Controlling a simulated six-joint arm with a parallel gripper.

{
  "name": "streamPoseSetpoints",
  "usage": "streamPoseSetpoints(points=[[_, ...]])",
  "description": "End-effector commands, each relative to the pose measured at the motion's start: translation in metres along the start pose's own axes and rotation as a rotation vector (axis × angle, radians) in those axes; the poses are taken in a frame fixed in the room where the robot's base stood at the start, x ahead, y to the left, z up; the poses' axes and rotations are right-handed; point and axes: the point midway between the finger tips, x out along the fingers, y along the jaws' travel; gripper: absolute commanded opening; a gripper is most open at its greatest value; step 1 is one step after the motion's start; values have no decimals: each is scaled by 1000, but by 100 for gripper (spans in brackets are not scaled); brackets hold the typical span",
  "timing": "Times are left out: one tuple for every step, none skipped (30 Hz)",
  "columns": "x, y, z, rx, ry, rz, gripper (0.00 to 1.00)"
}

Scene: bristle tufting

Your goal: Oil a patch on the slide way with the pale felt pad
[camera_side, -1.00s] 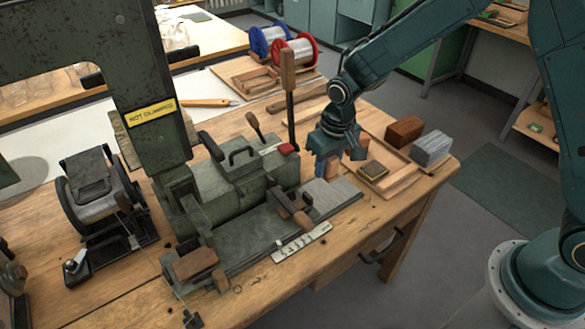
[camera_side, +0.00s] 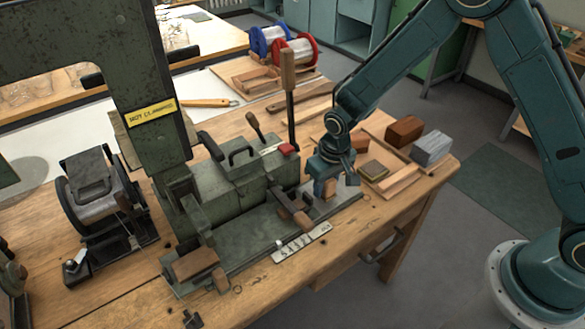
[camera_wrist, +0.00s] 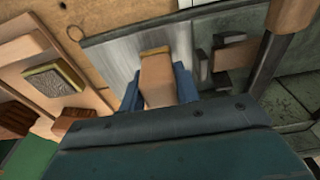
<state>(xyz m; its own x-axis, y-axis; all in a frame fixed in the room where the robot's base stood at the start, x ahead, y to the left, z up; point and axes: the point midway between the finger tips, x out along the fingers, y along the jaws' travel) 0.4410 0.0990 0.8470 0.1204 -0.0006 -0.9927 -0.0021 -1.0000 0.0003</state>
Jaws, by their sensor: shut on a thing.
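My gripper (camera_side: 326,190) is shut on a wooden block, the felt pad (camera_wrist: 158,82), with a pale tan strip along its far end. In the wrist view the blue fingers grip it from both sides. The slide way (camera_side: 345,194) is a flat grey metal surface at the right end of the green machine bed. It also shows in the wrist view as a brushed grey plate (camera_wrist: 120,48). The pad is over this plate, low to it. I cannot tell whether its underside touches. No oil patch can be made out.
A wooden tray (camera_side: 402,182) with a dark-topped yellow pad (camera_side: 373,170) lies right of the slide way. A brown block (camera_side: 404,130) and a grey block (camera_side: 432,148) stand beyond it. A clamp-like part (camera_side: 294,208) on the bed and an upright lever (camera_side: 290,105) are close on the left.

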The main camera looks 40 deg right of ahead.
Motion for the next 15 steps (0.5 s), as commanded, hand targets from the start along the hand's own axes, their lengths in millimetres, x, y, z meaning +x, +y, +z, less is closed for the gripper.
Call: streamPoseSetpoints(points=[[7,0,1,0,-3,1,14],[11,0,2,0,-3,1,14],[14,4,2,2,-1,1,14],[12,7,1,3,1,0,14],[12,10,1,3,0,1,11],[13,14,1,3,-1,1,11],[14,16,2,3,-1,1,11],[13,19,1,3,0,1,11],[14,23,2,3,-1,1,11],[13,26,1,3,0,1,11],[13,28,1,3,0,1,11],[13,32,1,3,0,1,11],[13,34,1,3,0,1,11],[13,37,1,3,0,1,11],[13,41,1,3,0,1,11]])
